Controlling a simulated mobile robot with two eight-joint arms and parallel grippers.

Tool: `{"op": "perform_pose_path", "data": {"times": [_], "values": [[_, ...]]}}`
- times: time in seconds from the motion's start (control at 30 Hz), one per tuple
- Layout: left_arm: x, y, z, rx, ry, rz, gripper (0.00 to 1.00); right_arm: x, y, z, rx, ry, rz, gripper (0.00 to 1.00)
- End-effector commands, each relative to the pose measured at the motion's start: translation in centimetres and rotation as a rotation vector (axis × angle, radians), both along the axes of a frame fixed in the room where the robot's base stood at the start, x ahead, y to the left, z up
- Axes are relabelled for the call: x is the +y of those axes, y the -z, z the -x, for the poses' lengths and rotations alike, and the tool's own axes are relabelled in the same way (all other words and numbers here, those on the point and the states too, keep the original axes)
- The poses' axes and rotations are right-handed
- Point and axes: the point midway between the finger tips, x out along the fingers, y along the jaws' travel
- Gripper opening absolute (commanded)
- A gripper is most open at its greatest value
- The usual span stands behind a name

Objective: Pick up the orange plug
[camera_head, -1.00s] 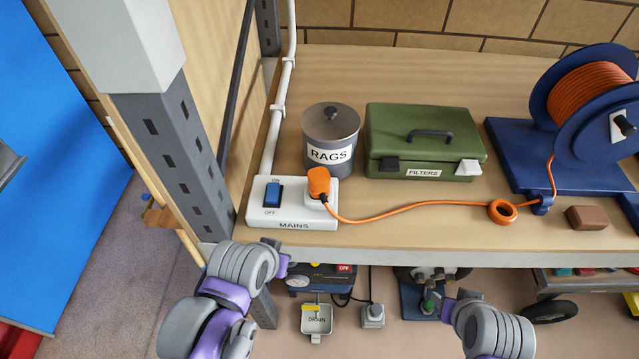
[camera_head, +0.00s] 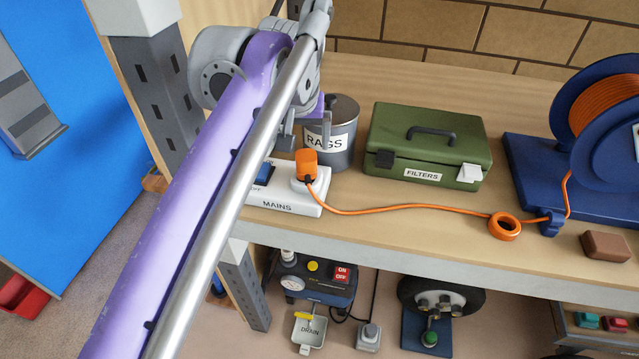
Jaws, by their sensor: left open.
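The orange plug (camera_head: 306,163) stands upright in the white MAINS socket block (camera_head: 290,208) at the left of the shelf. Its orange cord (camera_head: 400,208) runs right across the shelf to a blue cable reel (camera_head: 600,130). My left arm comes in from the lower left and covers part of the block. My left gripper (camera_head: 308,132) is open, with its fingers pointing down just above and behind the plug in the picture. I cannot tell whether they touch it, and nothing shows between them. My right gripper is not in view.
A grey RAGS tin (camera_head: 342,140) stands close behind the plug, partly hidden by the left gripper. A green FILTERS box (camera_head: 428,145) is to its right. An orange ring (camera_head: 504,226) and a brown block (camera_head: 606,246) lie farther right. The shelf's front middle is mostly clear.

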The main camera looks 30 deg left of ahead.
Motion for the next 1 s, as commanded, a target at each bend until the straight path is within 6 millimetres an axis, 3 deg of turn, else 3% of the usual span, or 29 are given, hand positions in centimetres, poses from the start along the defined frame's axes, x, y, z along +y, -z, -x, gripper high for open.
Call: {"op": "perform_pose_path", "data": {"times": [0.8, 1.0], "values": [[1.4, 8.9, -4.2, 0.000, -0.003, 0.000, 0.93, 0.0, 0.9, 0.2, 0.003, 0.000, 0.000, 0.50], [1.5, 9.6, -4.4, 0.000, -0.003, 0.000, 0.93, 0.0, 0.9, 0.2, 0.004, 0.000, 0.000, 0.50]]}}
